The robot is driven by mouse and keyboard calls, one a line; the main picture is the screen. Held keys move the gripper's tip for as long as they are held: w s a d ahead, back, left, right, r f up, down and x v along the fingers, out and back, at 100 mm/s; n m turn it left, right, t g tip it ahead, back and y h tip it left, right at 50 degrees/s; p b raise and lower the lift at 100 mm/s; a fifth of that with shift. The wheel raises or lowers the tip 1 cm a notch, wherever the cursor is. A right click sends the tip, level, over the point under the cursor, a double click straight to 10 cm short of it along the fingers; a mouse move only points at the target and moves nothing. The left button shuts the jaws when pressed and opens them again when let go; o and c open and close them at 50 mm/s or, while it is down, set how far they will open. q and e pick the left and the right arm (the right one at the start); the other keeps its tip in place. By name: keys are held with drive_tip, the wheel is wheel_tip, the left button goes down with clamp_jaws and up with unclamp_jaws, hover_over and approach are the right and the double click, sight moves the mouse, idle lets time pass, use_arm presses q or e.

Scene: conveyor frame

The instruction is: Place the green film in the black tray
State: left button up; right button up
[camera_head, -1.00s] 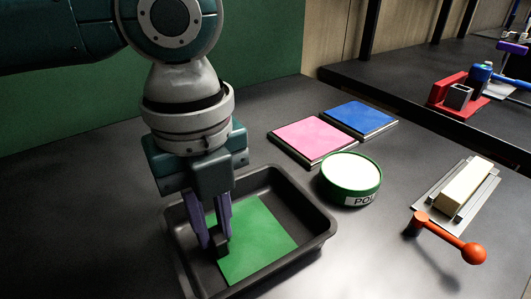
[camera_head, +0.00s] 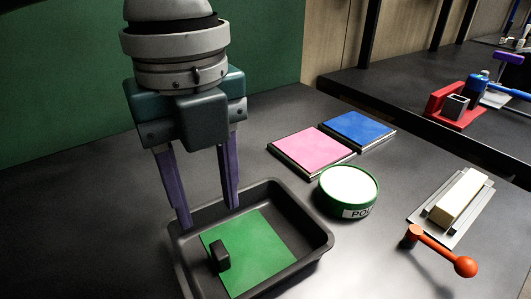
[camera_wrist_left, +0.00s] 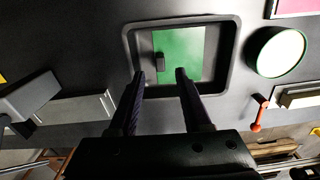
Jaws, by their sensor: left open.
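The green film (camera_head: 259,249) lies flat inside the black tray (camera_head: 318,235), with a small black block-like grip (camera_head: 220,256) on its left part. In the left wrist view the green film (camera_wrist_left: 184,52) and its black grip (camera_wrist_left: 158,62) also show inside the tray (camera_wrist_left: 228,55). My left gripper (camera_head: 208,217) is open and empty above the tray's back left part, its purple fingers spread apart and clear of the film. The right gripper is not in view.
Pink (camera_head: 313,148) and blue (camera_head: 357,128) square pads lie behind the tray. A round green tin with a white top (camera_head: 348,188) stands right of it. Further right is a metal plate with a cream block (camera_head: 460,199) and an orange-knobbed handle (camera_head: 440,250).

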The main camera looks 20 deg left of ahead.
use_arm(q)
wheel_tip(320, 180, up, 5)
drive_tip(key=shift+r+p, duration=0.1)
drive_tip(key=shift+p, duration=0.3)
drive_tip(key=shift+d, duration=0.1)
